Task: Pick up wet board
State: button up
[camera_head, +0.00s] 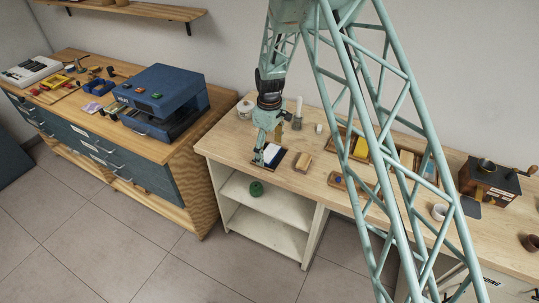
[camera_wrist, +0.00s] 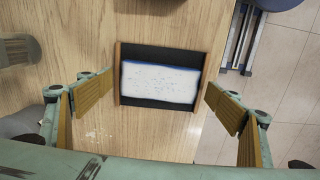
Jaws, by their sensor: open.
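A white, speckled board with a blue edge, which looks like the wet board (camera_wrist: 160,83), lies in a shallow black tray with brown wooden sides (camera_wrist: 118,75). In the head view the board (camera_head: 274,153) is near the front edge of the pale wooden bench, partly hidden by my gripper (camera_head: 266,153). In the wrist view my gripper (camera_wrist: 160,92) is open and empty. One finger is left of the tray and the other right of it, with the board between them. I cannot tell how high the fingertips are above the bench.
A wooden block (camera_head: 303,161) stands just right of the tray. A white roll (camera_head: 245,108) and a pale upright cylinder (camera_head: 298,112) are behind. Wooden trays with small items (camera_head: 350,183) lie further right. A blue machine (camera_head: 165,98) stands on the left cabinet.

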aim_at(269, 153)
jog(key=shift+c, duration=0.4)
jog(key=c, duration=0.9)
jog(key=shift+r, duration=0.1)
jog(key=shift+r+b, duration=0.45)
jog(key=shift+r, duration=4.45)
